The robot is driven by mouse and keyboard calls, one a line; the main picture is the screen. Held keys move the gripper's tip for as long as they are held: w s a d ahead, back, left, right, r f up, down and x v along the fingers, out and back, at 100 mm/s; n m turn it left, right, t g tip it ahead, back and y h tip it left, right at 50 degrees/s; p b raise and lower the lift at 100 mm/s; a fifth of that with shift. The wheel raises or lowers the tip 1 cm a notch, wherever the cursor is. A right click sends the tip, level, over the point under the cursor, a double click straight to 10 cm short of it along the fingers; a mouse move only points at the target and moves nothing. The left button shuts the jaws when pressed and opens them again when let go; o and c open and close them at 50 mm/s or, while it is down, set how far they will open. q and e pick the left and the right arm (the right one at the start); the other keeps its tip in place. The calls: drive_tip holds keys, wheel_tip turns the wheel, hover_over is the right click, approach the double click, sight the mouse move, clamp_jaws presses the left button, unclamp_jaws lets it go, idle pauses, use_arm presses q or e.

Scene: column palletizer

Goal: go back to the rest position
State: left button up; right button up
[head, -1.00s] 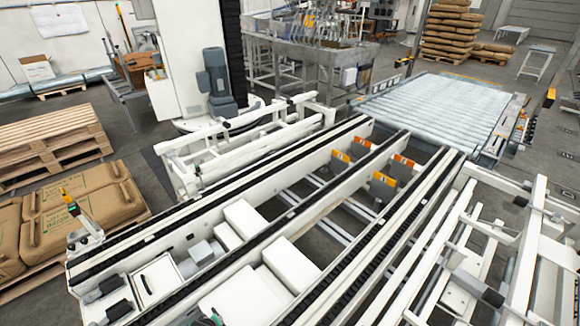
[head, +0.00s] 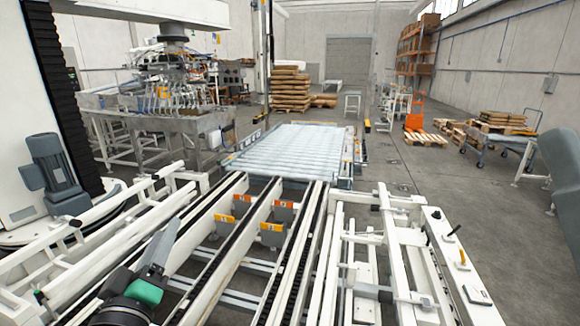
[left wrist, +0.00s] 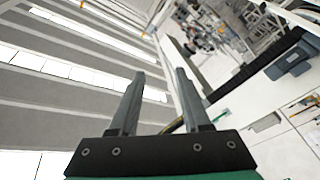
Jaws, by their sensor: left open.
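My left gripper (head: 160,248) is low in the head view, left of centre, in front of the white conveyor frame (head: 205,262). Its grey fingers point up and away from a dark and green body. In the left wrist view the same gripper (left wrist: 160,76) has its two fingers spread apart with nothing between them. My right gripper is in neither current view.
A roller table (head: 290,148) lies beyond the conveyor rails. A white machine column with a grey motor (head: 52,172) stands at left. Open grey floor (head: 400,175) lies at right.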

use_arm(q)
drive_tip(key=s+d+r+m+t+h, duration=0.25)
drive_tip(key=s+r+m+t, duration=0.2)
drive_tip(key=s+r, duration=0.6)
drive_tip(key=s+d+r+m+t+h, duration=0.25)
drive_tip(key=s+r+m+t, duration=0.2)
drive_tip(key=s+r, duration=0.55)
wheel_tip(320, 180, up, 34)
drive_tip(key=w+m+g+y+p, duration=0.1)
drive_tip(key=p, duration=3.2)
drive_tip(key=shift+w, duration=0.4)
use_arm(e)
wheel_tip(320, 180, up, 33)
